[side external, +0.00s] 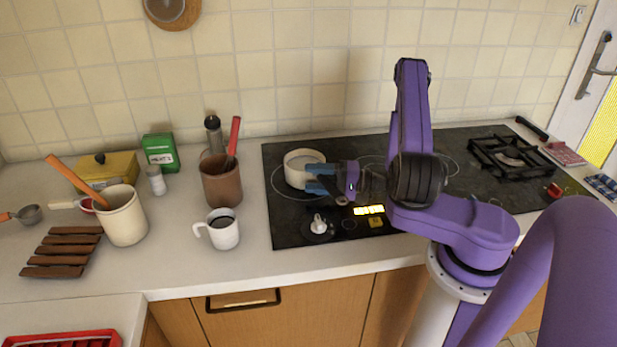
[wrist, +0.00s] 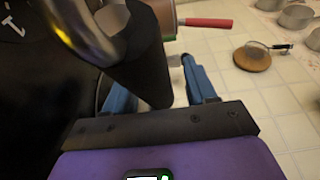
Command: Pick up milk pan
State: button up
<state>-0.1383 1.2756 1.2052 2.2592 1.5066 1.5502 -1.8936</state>
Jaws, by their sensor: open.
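A white, round milk pan (side external: 303,160) stands on the left part of the black cooktop in the side view. My gripper (side external: 310,178) is at its near right side, with the blue fingers open and pointing left at the pan. In the wrist view my gripper (wrist: 158,80) shows its two blue fingers apart, with a dark shape between them. A curved, shiny rim fills the upper left there, very close; I cannot tell for sure that it is the pan's. The pan's handle is not clear in either view, and contact with the fingers cannot be told.
The black cooktop (side external: 290,225) has knobs and a lit display at its front. A brown pot (side external: 221,182) with a red-handled utensil and a white mug (side external: 222,236) stand left of it. A gas burner grate (side external: 510,158) is at the right. The tiled wall is behind.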

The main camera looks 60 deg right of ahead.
grip_shut()
jog(key=shift+r, duration=0.2)
jog(key=shift+r, duration=0.25)
jog(key=r, duration=0.3)
jog(key=shift+s+r, duration=0.1)
jog(key=shift+s, duration=0.2)
jog(key=s+r, duration=0.2)
jog(key=s+a+r, duration=0.1)
jog(key=s+r, duration=0.1)
jog(key=r, duration=0.1)
jog(key=shift+s+r, duration=0.15)
jog(key=shift+s, duration=0.15)
jog(key=s+a+r, duration=0.2)
jog(key=s+r, duration=0.1)
jog(key=s, duration=0.5)
jog(key=shift+s+r, duration=0.2)
jog(key=shift+r, duration=0.15)
